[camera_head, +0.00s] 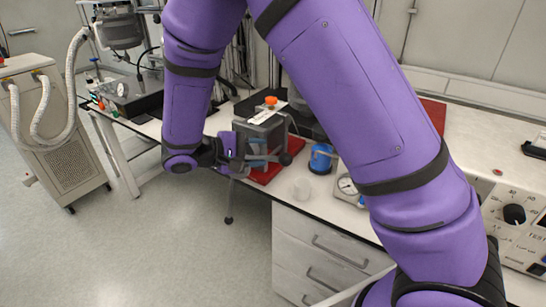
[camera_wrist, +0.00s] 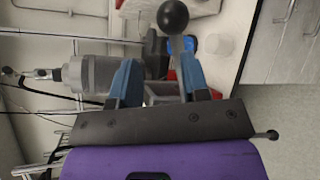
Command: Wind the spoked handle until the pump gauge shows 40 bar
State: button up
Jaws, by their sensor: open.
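My gripper (camera_head: 262,156) is open in front of a grey block-shaped device (camera_head: 262,118) with an orange knob on top, standing on a red mat. In the wrist view, my gripper's two blue fingertips (camera_wrist: 160,80) stand apart. A black ball (camera_wrist: 173,17) on a short grey rod lies just beyond the right fingertip; it looks like the end of a spoke of the handle. The ball also shows in the head view (camera_head: 286,159). The handle's hub and other spokes are mostly hidden.
A control panel (camera_head: 515,215) is at the far right. A wheeled cabinet with hoses (camera_head: 58,140) stands left. Floor at the front left is clear.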

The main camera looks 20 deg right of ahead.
aim_at(273, 157)
jog(key=w+a+f+n+t+h, duration=0.2)
jog(key=a+f+t+h, duration=0.1)
jog(key=a+f, duration=0.25)
jog(key=d, duration=0.3)
jog(key=w+d, duration=0.1)
jog(key=d, duration=0.7)
jog(key=shift+w+d, duration=0.2)
jog(key=shift+w, duration=0.1)
grip_shut()
